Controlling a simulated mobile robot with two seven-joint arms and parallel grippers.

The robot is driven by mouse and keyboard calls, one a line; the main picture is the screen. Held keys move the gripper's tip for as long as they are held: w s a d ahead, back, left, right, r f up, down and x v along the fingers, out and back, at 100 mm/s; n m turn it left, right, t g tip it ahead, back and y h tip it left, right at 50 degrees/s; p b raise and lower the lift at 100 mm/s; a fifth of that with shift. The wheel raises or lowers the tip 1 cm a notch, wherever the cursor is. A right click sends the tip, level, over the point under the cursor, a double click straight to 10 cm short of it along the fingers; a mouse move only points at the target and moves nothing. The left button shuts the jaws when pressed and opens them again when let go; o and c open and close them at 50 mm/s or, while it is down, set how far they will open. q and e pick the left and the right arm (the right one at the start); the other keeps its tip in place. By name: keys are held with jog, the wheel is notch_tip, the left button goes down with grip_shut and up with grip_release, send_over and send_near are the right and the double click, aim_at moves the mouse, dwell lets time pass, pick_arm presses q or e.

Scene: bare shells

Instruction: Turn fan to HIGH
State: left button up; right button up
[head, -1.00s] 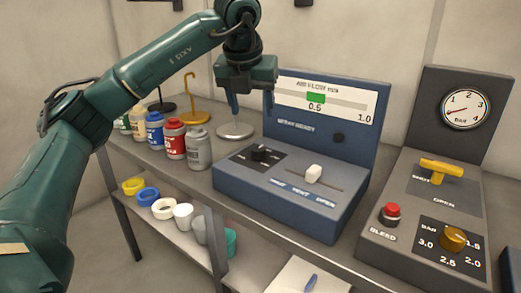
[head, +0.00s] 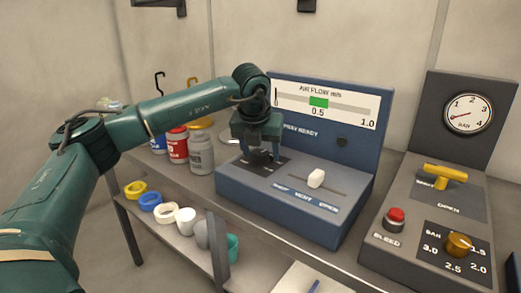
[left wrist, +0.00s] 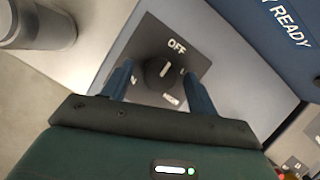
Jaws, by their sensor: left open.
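The fan knob is a black rotary knob (left wrist: 160,72) on a dark plate (left wrist: 180,48) marked OFF at its top; the other labels are partly covered. Its white pointer line points up toward OFF. The plate is on the blue-grey console (head: 290,205), where my gripper hides the knob in the head view. My left gripper (head: 262,155) is open above the plate. In the left wrist view its blue fingers (left wrist: 160,85) stand on either side of the knob, and I cannot tell whether they touch it. My right gripper is not in view.
A white slider (head: 316,178) sits right of the plate, below the air flow display (head: 320,103). A grey bottle (head: 201,153) stands close on the left. The console with the red BLEED button (head: 395,216) is at the right.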

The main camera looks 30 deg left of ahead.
pick_arm(q)
jog(key=shift+c, duration=0.3)
jog(key=c, duration=0.9)
jog(key=shift+c, duration=0.2)
